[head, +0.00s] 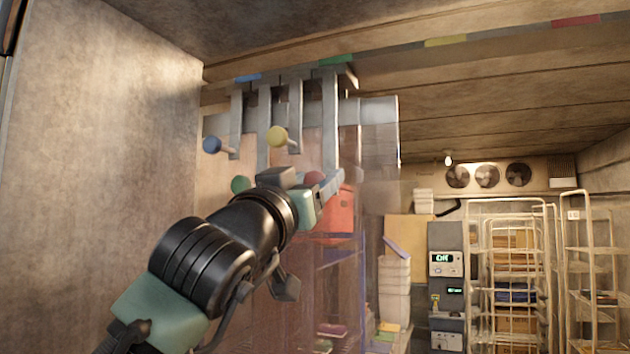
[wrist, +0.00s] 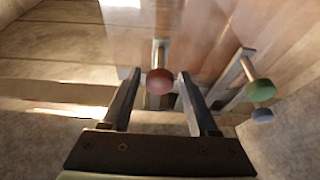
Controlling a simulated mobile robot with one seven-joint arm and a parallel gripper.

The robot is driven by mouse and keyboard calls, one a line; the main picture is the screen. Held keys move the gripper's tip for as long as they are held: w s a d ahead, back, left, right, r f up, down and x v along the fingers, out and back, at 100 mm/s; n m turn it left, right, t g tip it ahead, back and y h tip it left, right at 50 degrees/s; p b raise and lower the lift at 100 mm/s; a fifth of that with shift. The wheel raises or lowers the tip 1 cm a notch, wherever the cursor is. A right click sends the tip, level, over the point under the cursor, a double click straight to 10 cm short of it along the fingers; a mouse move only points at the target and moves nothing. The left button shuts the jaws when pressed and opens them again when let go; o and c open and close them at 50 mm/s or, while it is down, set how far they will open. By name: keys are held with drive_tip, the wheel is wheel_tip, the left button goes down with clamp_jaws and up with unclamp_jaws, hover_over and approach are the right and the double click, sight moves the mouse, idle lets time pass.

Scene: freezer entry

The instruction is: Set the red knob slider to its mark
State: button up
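The red knob (head: 314,178) is partly hidden behind my gripper (head: 308,185) in the head view. In the wrist view the red knob (wrist: 160,81) stands on a short pale stem between the two fingers of my gripper (wrist: 158,76). The fingers are apart, with a visible gap on each side of the knob. The red slider hangs from an overhead rail. A red mark (head: 575,20) lies on the overhead beam at the far upper right, well right of the red knob.
Blue (head: 212,145), yellow (head: 277,136) and green (head: 240,184) knobs hang left of the red one. Blue (head: 247,78), green (head: 336,60) and yellow (head: 446,41) marks line the beam. A wall (head: 95,150) stands close at left. Wire racks (head: 510,270) stand farther right.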

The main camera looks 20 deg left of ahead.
drive_tip(key=shift+w, duration=0.1)
clamp_jaws()
drive_tip(key=shift+f, duration=0.1)
idle(1.0)
